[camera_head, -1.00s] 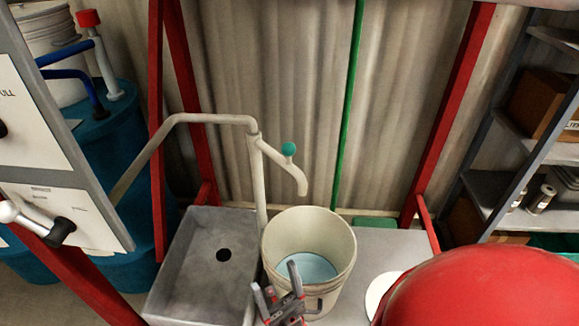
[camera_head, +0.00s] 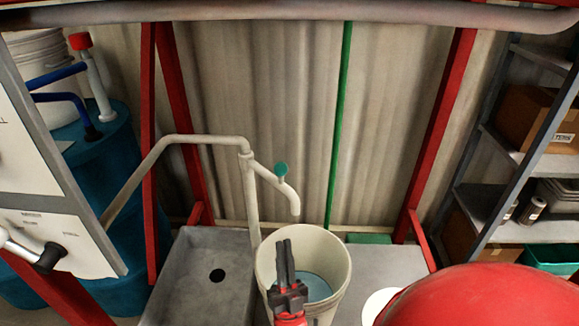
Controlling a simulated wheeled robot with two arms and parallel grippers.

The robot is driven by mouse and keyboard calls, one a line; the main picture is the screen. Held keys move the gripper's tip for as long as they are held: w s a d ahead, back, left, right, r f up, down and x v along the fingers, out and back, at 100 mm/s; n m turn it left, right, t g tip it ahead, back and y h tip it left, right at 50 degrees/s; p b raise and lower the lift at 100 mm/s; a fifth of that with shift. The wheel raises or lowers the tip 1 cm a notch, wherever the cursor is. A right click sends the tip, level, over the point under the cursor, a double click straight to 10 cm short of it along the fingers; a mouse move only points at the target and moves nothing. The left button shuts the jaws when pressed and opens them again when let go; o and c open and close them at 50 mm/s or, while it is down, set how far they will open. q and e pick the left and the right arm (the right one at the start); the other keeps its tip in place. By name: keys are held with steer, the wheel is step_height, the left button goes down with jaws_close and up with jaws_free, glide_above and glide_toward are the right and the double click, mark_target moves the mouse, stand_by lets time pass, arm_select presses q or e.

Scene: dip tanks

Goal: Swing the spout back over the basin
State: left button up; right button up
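The basin is empty, with a dark drain hole. Pale blue liquid shows inside the bucket. My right gripper (camera_head: 284,243) is in front of the bucket, below the spout end and apart from it in the picture. Its fingers are close together with nothing seen between them. My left gripper is out of view.
A grey control panel (camera_head: 75,235) with a lever stands at the left, before a blue drum (camera_head: 100,160). Red frame posts (camera_head: 440,130) flank the bench, and a green pole (camera_head: 339,120) stands behind. Shelves with boxes (camera_head: 530,120) are at the right. A white disc (camera_head: 377,304) lies on the bench.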

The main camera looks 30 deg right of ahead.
steer(key=w+d+f+m+g+h, duration=0.1)
steer(key=w+d+m+g, duration=0.1)
steer(key=d+g, duration=0.1)
steer(key=w+d+f+m+g+h, duration=0.1)
steer(key=w+d+f+m+g, duration=0.1)
steer(key=d, duration=0.4)
steer(key=w+d+f+m+g+h, duration=0.1)
steer(key=w+d+m+g, duration=0.1)
steer(key=w+d+g, duration=0.1)
steer(key=shift+w+d+f+m+g+p, duration=0.1)
steer(key=shift+d+f+m+g+p, duration=0.1)
steer(key=shift+d+g, duration=0.25)
steer(key=shift+w+d+f+m+g+p, duration=0.1)
steer(key=shift+d+g+p, duration=0.1)
steer(key=shift+d+g, duration=0.2)
jaws_close()
steer(key=w+d+f+m+g+y+p, duration=0.1)
steer(key=w+d+f+m+g+y, duration=0.35)
steer(key=d, duration=0.45)
step_height(320, 180, up, 12)
steer(key=a+n+t+y+p, duration=0.2)
steer(key=n+t+y, duration=0.2)
steer(key=y, duration=0.8)
steer(key=shift+s+a+t, duration=0.3)
steer(key=shift+a+t, duration=0.05)
steer(key=shift+t, duration=0.45)
steer(key=shift+r, duration=0.15)
